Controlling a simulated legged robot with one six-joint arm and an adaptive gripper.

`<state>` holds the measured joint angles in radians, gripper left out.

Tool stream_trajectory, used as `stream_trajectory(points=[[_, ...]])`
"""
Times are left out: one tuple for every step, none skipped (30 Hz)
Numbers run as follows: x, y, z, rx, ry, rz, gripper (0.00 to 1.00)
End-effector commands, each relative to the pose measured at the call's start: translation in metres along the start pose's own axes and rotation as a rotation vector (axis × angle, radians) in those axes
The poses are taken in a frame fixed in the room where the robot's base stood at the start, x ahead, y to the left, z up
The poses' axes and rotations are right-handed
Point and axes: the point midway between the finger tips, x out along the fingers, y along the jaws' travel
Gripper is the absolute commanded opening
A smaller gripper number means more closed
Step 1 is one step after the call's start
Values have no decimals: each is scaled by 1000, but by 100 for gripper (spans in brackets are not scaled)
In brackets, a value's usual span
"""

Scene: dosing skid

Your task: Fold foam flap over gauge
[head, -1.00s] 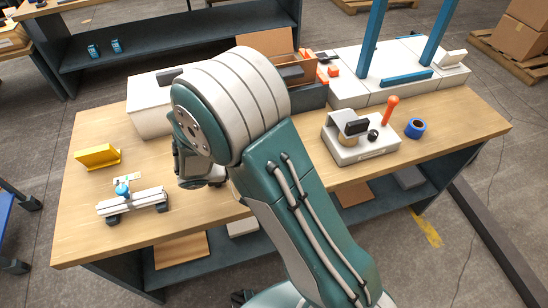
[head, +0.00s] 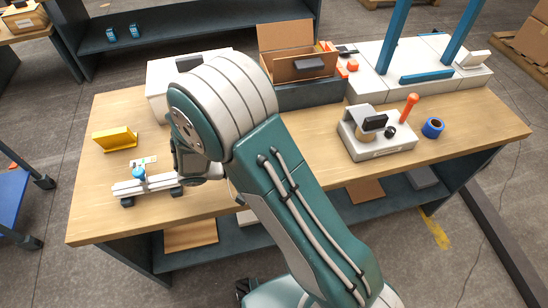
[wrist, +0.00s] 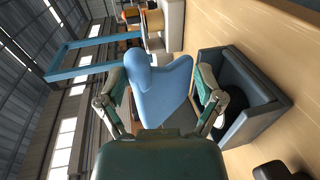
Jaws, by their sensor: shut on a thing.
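In the wrist view my gripper (wrist: 163,101) is shut on a light blue piece (wrist: 160,85), which looks like the foam flap and stands up between the two fingers. Just right of it is an open, dark grey-blue case (wrist: 262,112). A round black thing (wrist: 235,88), perhaps the gauge, sits partly in shadow inside the case. The flap is raised beside the case opening, not lying over the black thing. Whether it is joined to the case is hidden by the right finger. In the head view my arm hides the flap and the case.
A white rail (head: 147,186) with a blue knob and a yellow bracket (head: 114,139) are at the table's left. Behind are a white box (head: 158,92) and an open bin (head: 320,96). A white fixture (head: 375,143) with an orange lever and blue tape (head: 433,127) are at right.

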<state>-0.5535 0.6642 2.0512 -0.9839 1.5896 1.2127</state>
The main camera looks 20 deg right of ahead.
Motion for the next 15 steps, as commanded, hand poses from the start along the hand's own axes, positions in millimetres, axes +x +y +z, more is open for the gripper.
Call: stream_trajectory(points=[[3, -6, 3, -10, -10, -5, 24], [2, -6, 3, -10, -10, -5, 23], [2, -7, 3, -10, -10, -6, 21], [2, -8, 3, -10, -10, -6, 20], [2, -9, 3, -10, -10, -6, 20], [2, -10, 3, -10, -11, -7, 20], [2, -12, 3, -10, -11, -7, 20], [2, -13, 3, -10, -11, -7, 22], [2, -15, 3, -10, -11, -8, 24], [2, -16, 3, -10, -12, -8, 27], [2, -18, 3, -10, -12, -8, 29], [2, -19, 3, -9, -12, -9, 33], [1, -20, 3, -9, -12, -9, 35], [1, -20, 3, -9, -12, -9, 38], [1, -21, 3, -9, -12, -9, 39]])
